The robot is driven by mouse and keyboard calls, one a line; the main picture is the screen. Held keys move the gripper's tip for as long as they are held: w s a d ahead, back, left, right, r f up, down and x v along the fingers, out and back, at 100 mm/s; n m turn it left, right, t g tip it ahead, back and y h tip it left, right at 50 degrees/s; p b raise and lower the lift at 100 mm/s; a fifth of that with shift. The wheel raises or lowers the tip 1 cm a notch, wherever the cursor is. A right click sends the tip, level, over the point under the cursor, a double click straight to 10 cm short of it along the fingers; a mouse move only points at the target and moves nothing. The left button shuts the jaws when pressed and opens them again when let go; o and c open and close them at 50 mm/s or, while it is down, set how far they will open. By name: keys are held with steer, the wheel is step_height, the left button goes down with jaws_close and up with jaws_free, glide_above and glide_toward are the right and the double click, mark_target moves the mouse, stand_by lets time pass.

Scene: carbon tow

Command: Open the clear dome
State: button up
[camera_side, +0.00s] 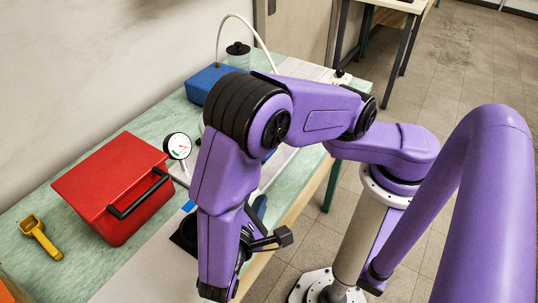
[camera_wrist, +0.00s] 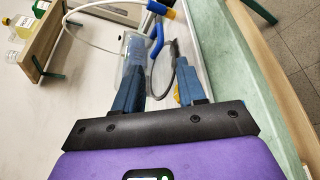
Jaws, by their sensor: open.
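I cannot make out the clear dome for certain. In the wrist view, a clear, bluish curved piece (camera_wrist: 134,48) shows just beyond my left finger and may be part of it. My gripper (camera_wrist: 158,62) is open, with its two blue fingers apart and nothing clearly held between them. In the side view my purple arm reaches down over the bench and hides most of the work area and the fingertips. A dark round part (camera_side: 182,238) shows beside my wrist there.
A red box (camera_side: 115,185) with a black handle, a yellow scoop (camera_side: 40,237) and a dial gauge (camera_side: 178,146) stand left of my arm. A blue box (camera_side: 207,82) and a black-lidded clear jar (camera_side: 238,55) are behind. A blue tube (camera_wrist: 157,42) and grey hose cross near my fingers.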

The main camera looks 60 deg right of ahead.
steer(key=x, duration=1.5)
steer(key=shift+d+r, duration=0.1)
steer(key=shift+d, duration=0.05)
jaws_close()
